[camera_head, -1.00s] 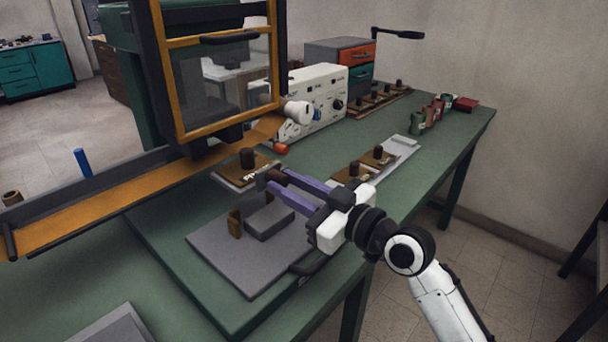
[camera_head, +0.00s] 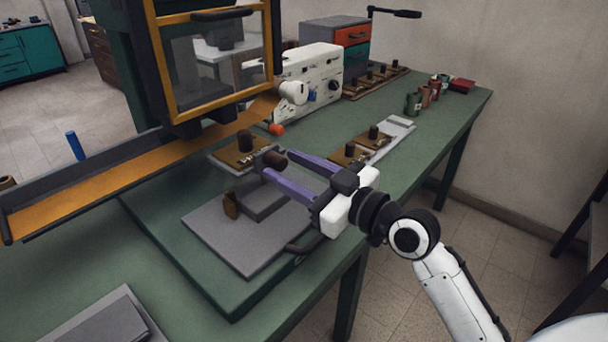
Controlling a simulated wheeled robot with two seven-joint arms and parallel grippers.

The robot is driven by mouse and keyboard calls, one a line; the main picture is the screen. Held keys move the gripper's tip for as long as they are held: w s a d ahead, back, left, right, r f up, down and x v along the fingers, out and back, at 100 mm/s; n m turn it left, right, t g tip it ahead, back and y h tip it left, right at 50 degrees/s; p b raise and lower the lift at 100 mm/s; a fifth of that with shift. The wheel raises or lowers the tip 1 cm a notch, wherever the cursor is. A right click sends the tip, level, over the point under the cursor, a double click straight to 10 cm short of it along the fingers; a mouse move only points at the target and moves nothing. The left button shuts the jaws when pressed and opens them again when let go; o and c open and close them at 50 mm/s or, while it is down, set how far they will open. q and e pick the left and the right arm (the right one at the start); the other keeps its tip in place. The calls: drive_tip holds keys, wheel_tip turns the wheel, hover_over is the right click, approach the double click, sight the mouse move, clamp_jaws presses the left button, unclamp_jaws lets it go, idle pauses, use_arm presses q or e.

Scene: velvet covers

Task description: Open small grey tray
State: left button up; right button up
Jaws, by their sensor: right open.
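A low grey tray-like block (camera_head: 264,205) lies on a flat grey plate (camera_head: 225,243) on the green bench. A small brown piece (camera_head: 231,205) stands at its left end. A short brown cylinder (camera_head: 275,160) with a grey part beside it shows above and behind the block; I cannot tell whether it is joined to the tray. My right gripper (camera_head: 278,165) has two purple fingers, spread apart and pointing left toward this cylinder. Nothing shows held between them. The lower finger hides part of the block. My left gripper is not in view.
A guard with a yellow frame (camera_head: 218,107) and a long yellow-orange rail (camera_head: 95,195) stand behind and left. A brown board (camera_head: 236,153) with a dark knob lies behind the tray. A dark curved handle (camera_head: 303,247) sits at the plate's right.

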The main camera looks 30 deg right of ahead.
use_arm(q)
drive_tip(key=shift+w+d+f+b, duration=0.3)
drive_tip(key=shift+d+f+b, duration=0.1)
drive_tip(key=shift+b, duration=0.6)
use_arm(e)
drive_tip(key=v, duration=0.9)
drive_tip(key=shift+s, duration=0.35)
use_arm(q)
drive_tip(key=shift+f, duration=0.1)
use_arm(e)
drive_tip(key=shift+d, duration=0.1)
